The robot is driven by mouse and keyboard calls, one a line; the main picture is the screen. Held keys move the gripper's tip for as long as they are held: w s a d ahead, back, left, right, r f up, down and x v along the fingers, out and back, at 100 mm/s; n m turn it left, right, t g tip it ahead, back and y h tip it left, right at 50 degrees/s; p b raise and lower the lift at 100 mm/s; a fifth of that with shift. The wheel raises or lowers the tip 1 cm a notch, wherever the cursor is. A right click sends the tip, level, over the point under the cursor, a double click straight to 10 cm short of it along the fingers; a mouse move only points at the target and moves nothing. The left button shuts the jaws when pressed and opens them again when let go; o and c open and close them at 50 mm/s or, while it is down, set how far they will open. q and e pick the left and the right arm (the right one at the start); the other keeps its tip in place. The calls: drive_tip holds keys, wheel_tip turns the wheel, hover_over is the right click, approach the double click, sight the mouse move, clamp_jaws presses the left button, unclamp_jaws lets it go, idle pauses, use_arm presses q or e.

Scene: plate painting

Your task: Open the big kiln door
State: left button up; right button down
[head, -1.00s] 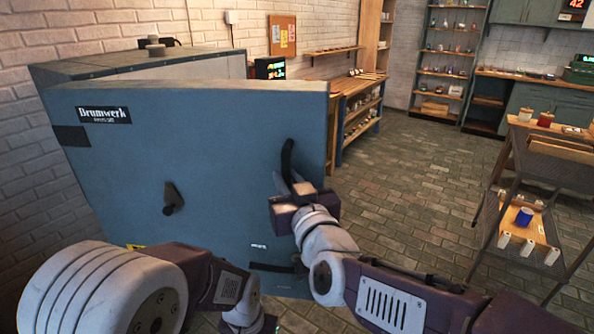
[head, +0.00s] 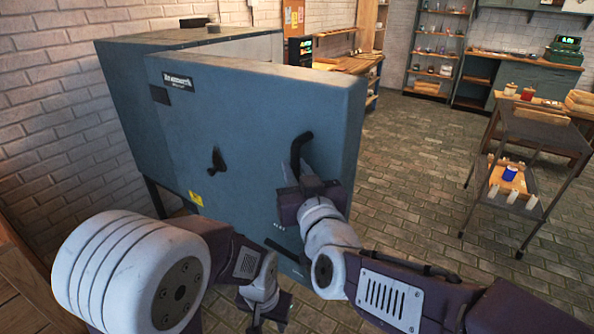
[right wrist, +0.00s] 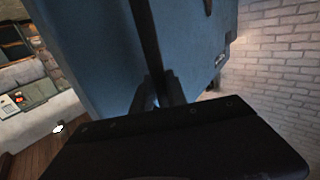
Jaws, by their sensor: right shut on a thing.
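The big kiln (head: 125,95) is blue-grey and stands at the left against the brick wall. Its door (head: 255,125) stands ajar, its right side swung out from the kiln body. A black bar handle (head: 300,147) is on the door's right part. My right gripper (head: 297,175) is shut on this handle. In the right wrist view, its fingers (right wrist: 158,93) close around the dark bar, with the blue door (right wrist: 95,50) behind. A dark latch (head: 216,160) sits left of the handle. My left gripper (head: 267,310) hangs low before the door; its fingers are unclear.
A cart (head: 530,135) with a blue cup (head: 510,173) on its lower shelf stands at the right. A wooden workbench (head: 350,65) and shelves (head: 437,50) are behind. Brick floor (head: 410,180) between door and cart is clear.

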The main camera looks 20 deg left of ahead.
use_arm(q)
drive_tip(key=shift+s+a, duration=0.15)
drive_tip(key=shift+s, duration=0.25)
use_arm(e)
drive_tip(key=shift+s+a+r, duration=0.2)
drive_tip(key=shift+s+r, duration=0.05)
drive_tip(key=shift+s, duration=0.05)
drive_tip(key=c, duration=1.5)
unclamp_jaws()
drive_tip(key=shift+o, duration=0.9)
drive_tip(key=shift+f, duration=0.15)
use_arm(q)
drive_tip(key=shift+r, duration=0.25)
use_arm(e)
drive_tip(key=v, duration=0.9)
